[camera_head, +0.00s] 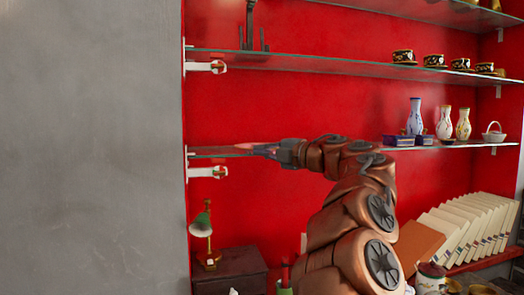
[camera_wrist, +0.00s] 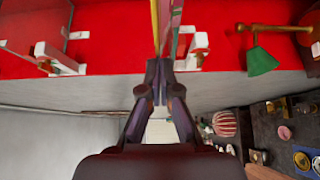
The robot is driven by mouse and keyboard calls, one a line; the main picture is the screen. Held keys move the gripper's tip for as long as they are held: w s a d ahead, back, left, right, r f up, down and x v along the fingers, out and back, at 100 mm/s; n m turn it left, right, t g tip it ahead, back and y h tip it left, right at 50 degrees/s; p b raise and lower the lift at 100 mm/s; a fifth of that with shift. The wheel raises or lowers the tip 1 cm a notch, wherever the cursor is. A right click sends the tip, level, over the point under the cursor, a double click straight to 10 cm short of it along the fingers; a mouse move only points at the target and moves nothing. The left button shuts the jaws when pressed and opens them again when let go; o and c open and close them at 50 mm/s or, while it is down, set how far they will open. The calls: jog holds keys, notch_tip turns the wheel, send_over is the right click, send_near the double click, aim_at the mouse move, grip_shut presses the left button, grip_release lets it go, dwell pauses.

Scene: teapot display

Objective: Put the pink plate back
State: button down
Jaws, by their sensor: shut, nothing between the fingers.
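My gripper (camera_head: 268,150) reaches left at the level of the middle glass shelf (camera_head: 440,146), close to its left end. In the wrist view its fingers (camera_wrist: 159,82) are together with nothing held between them. A thin pinkish sliver (camera_head: 246,146) shows at the fingertips in the head view; it may be the pink plate seen nearly edge-on on the shelf. In the wrist view a narrow pink strip (camera_wrist: 176,14) stands just beyond the fingertips, beside a yellow strip (camera_wrist: 155,18). I cannot tell whether the fingers touch it.
A shelf bracket (camera_head: 207,172) is just below my gripper, and another (camera_head: 205,67) holds the shelf above. A green-shaded lamp (camera_head: 203,225) stands below on a dark cabinet (camera_head: 232,271). Vases (camera_head: 444,123) stand on the right of the middle shelf. A grey wall (camera_head: 90,150) is at left.

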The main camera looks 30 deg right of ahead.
jog(key=w+d+p, duration=0.1)
jog(key=d+p, duration=0.1)
jog(key=w+d+p, duration=0.1)
jog(key=shift+w+d+r, duration=0.2)
jog(key=shift+w+r, duration=0.05)
jog(key=shift+w, duration=0.05)
jog(key=shift+w+d+f+p, duration=0.2)
jog(key=shift+w+d+p, duration=0.5)
jog(key=shift+d, duration=0.25)
jog(key=shift+s+a, duration=0.1)
jog(key=shift+a, duration=0.05)
